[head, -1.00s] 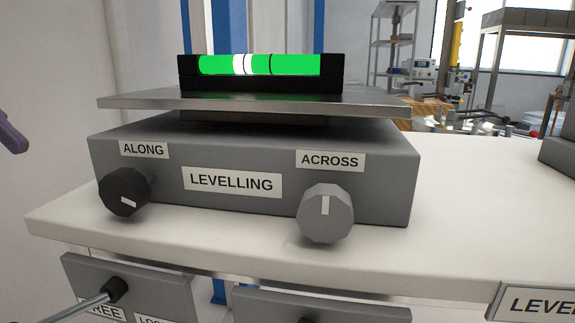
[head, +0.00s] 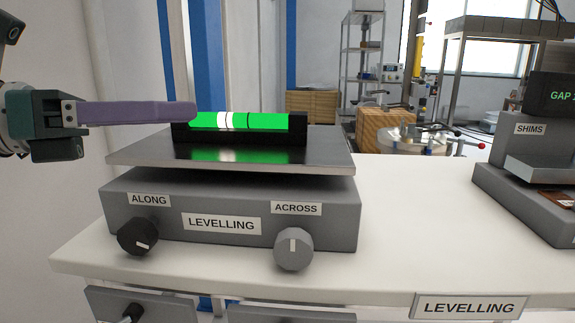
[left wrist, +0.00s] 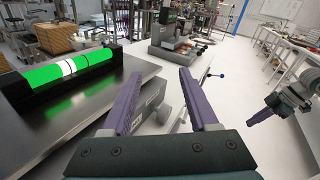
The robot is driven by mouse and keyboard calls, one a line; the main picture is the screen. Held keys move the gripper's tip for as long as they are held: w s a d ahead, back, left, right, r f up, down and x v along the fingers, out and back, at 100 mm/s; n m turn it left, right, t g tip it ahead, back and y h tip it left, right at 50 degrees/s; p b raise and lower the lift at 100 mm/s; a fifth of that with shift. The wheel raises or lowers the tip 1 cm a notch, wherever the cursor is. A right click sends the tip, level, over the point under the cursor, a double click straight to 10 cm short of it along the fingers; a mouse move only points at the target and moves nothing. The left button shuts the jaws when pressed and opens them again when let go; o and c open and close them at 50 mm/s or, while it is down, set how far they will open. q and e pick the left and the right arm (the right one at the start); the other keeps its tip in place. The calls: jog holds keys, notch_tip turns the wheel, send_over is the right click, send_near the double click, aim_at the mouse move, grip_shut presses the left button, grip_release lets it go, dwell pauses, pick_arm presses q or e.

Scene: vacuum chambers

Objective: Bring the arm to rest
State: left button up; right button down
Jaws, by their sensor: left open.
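My left gripper (head: 194,112) reaches in from the left in the head view, with its purple fingers pointing right, seen edge-on. Their tips overlap the left end of the spirit level (head: 268,122) in the picture; I cannot tell whether they touch. In the left wrist view its two fingers (left wrist: 160,73) are apart, with nothing held between them. A second gripper with purple fingers, my right one (left wrist: 252,118), shows at the right of the left wrist view; its jaw opening is unclear. The level's white bubble sits left of centre, over the left mark.
The level stands on a metal plate (head: 325,161) above the grey LEVELLING box (head: 335,218), with ALONG (head: 137,237) and ACROSS (head: 293,249) knobs. The SHIMS unit (head: 525,165) stands at right on the white bench (head: 420,225). The bench between is clear.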

pick_arm(q)
notch_tip(320, 180, up, 9)
jog(key=w+n+t+y+p, duration=0.2)
jog(key=n+t+y+p, duration=0.45)
jog(key=n+t, duration=0.8)
jog(key=s+a+f+n+g+y+p, duration=0.35)
jog(key=s+n+g+y+p, duration=0.35)
jog(key=n, duration=0.6)
jog(key=s+a+f+n+g+y+p, duration=0.4)
jog(key=s+n, duration=0.4)
jog(key=n, duration=0.5)
jog(key=s+d+n+g+h+p, duration=0.25)
jog(key=s+n+g+p, duration=0.35)
jog(key=s, duration=0.9)
notch_tip(320, 180, up, 37)
jog(key=m+p, duration=0.2)
jog(key=p, duration=3.4)
jog(key=shift+w+r+g+y, duration=0.15)
jog(key=shift+w+g+y, duration=0.15)
jog(key=shift+w+g, duration=0.15)
pick_arm(e)
notch_tip(320, 180, up, 62)
jog(key=shift+f, duration=0.2)
pick_arm(q)
jog(key=shift+a, duration=0.1)
pick_arm(e)
jog(key=shift+s+f, duration=0.1)
